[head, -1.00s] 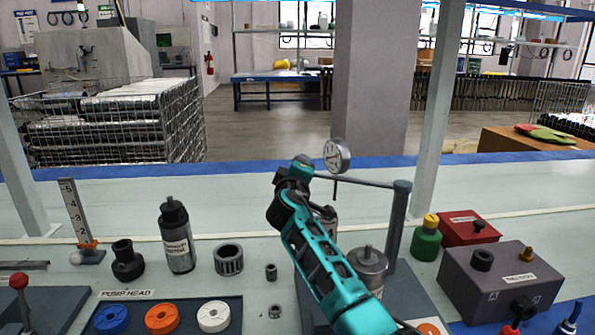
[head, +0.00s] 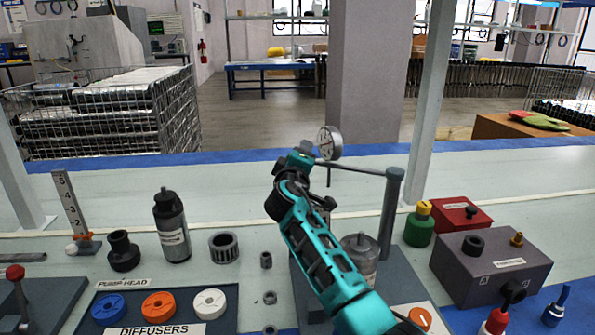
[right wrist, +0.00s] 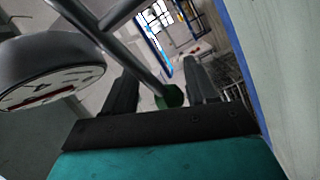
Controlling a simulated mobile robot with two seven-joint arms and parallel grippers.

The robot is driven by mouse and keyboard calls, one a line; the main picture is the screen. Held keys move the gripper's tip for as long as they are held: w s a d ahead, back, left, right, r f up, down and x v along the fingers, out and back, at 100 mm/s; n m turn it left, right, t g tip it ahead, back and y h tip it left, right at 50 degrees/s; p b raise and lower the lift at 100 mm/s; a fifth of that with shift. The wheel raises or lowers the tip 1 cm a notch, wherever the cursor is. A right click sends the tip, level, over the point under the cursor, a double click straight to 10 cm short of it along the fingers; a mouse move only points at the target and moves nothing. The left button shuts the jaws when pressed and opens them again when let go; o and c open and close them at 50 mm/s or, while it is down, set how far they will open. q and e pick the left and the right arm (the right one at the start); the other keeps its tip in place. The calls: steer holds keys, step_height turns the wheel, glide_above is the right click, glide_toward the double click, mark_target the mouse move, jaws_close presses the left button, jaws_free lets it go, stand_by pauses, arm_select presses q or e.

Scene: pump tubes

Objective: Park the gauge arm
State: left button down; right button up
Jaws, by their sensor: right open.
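The gauge arm is a grey horizontal rod (head: 358,169) reaching left from the top of an upright post (head: 391,215). A round white-faced dial gauge (head: 330,142) sits at its left end, with a thin stem hanging below. My right gripper (head: 303,150) is by the dial end, just left of the gauge; its fingers are hard to make out there. In the right wrist view the two dark fingers are apart (right wrist: 160,92), the dial (right wrist: 52,75) is at the left and a grey rod (right wrist: 135,50) crosses the gap's view. I cannot tell whether it lies between the fingers. My left gripper is out of view.
Below my right arm stands a grey pump body (head: 360,255) on a dark base. Right are a green bottle (head: 419,228), a red box (head: 458,216) and a grey box (head: 490,270). Left are a labelled cylinder (head: 172,235), black parts and a diffuser tray (head: 225,322).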

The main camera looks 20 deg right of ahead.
arm_select(q)
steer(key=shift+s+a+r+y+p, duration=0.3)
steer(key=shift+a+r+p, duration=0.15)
steer(key=shift+p, duration=0.7)
arm_select(e)
steer(key=v, duration=1.1)
steer(key=shift+s, duration=0.3)
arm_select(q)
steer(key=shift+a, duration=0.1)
